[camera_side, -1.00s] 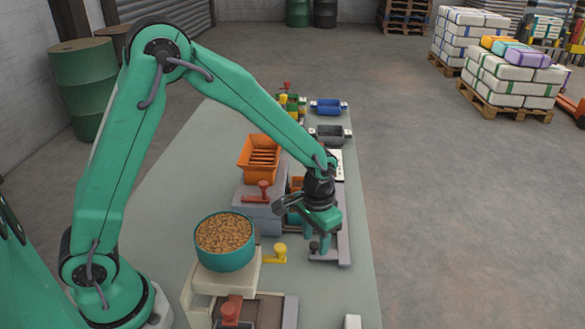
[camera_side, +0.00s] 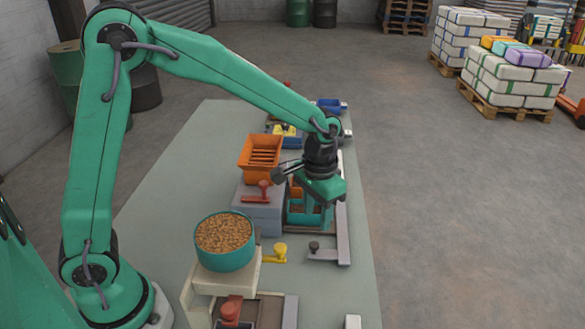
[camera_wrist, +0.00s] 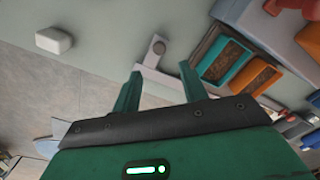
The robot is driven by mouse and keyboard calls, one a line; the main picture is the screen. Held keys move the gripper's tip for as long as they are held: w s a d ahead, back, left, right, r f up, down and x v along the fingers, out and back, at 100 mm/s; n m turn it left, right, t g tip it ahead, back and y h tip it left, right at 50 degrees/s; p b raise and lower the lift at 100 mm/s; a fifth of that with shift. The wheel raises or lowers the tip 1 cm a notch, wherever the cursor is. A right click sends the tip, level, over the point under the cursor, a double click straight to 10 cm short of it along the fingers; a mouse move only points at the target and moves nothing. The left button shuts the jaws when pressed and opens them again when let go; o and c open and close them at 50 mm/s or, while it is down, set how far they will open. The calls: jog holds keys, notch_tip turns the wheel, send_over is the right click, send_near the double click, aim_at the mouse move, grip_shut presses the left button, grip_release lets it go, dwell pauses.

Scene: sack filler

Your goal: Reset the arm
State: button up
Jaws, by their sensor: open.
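My gripper (camera_side: 312,217) hangs over the right part of the bench in the side view, pointing down. In the wrist view its two green fingers (camera_wrist: 160,88) stand apart with nothing between them. A grey bracket with a dark knob (camera_side: 315,247) lies on the bench just below and in front of the fingers. It also shows beyond the fingers in the wrist view (camera_wrist: 158,48). The fingers hide part of the teal and orange trays behind them in the side view. The wrist view shows the teal tray (camera_wrist: 212,55) and the orange tray (camera_wrist: 247,75) side by side, each with brown contents.
A teal bowl of brown pellets (camera_side: 224,263) stands on a pale stand at the front. An orange hopper (camera_side: 245,160) sits on a grey block with a red handle (camera_side: 263,190). A yellow knob (camera_side: 280,250) is near the bowl. The bench's left side is clear.

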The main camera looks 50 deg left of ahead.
jog(key=shift+r, duration=0.1)
jog(key=s+a+r+t, duration=0.2)
jog(key=s+a+r, duration=0.1)
jog(key=s, duration=0.3)
jog(key=s+a+r+t, duration=0.1)
jog(key=s+a+r, duration=0.2)
jog(key=s+r, duration=0.2)
jog(key=s+a+r+n+t, duration=0.1)
jog(key=s+a+r+t, duration=0.1)
jog(key=s+a+r, duration=0.2)
jog(key=shift+s+r+t, duration=0.3)
jog(key=shift+s+r, duration=0.1)
jog(key=shift+s, duration=1.3)
dwell(0.6)
